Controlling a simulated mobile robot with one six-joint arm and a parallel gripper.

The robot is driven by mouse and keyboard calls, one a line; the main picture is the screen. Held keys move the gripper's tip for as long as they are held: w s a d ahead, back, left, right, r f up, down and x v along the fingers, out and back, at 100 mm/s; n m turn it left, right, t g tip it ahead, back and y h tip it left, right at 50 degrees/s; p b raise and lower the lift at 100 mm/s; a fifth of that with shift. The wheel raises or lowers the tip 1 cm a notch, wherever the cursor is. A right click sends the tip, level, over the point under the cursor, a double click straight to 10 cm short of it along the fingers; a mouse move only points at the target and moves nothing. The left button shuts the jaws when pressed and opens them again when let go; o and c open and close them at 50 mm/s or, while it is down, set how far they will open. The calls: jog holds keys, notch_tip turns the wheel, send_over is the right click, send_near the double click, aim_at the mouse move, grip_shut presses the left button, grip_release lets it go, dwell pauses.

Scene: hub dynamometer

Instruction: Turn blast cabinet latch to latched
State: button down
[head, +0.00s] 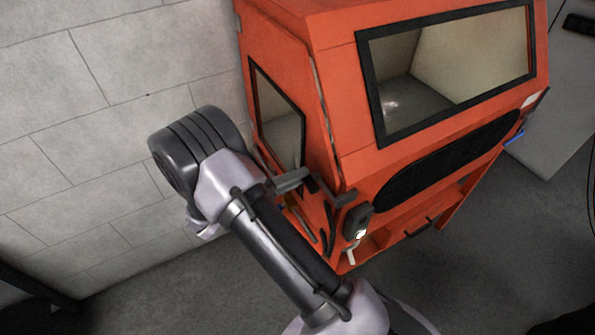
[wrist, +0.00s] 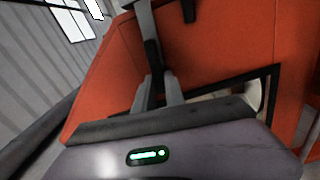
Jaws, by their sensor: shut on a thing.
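The orange blast cabinet (head: 350,150) has a large dark-framed window in front and a smaller one in its side door. The latch (head: 328,190) is a dark bar at the edge of that side door; it also shows in the wrist view (wrist: 151,58). My gripper (head: 301,178) reaches the latch from the left. In the wrist view my gripper (wrist: 157,88) has its two grey fingers on either side of the dark bar, shut on it. The fingers and my wrist hide part of the latch and door edge.
A pale block wall (head: 100,110) stands close on the left of the cabinet. A dark oval panel (head: 450,160) and a small dark box with a light (head: 357,222) sit on the cabinet front. Grey floor (head: 440,270) is open at the lower right.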

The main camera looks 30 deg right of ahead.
jog(key=shift+s+f+n+p, duration=0.2)
jog(key=shift+n+p, duration=0.1)
jog(key=shift+n, duration=0.3)
jog(key=c, duration=1.4)
grip_release()
jog(key=shift+w, duration=0.1)
jog(key=a+p, duration=0.2)
jog(key=a, duration=1.5)
jog(key=shift+s+a, duration=0.15)
jog(key=shift+s, duration=0.15)
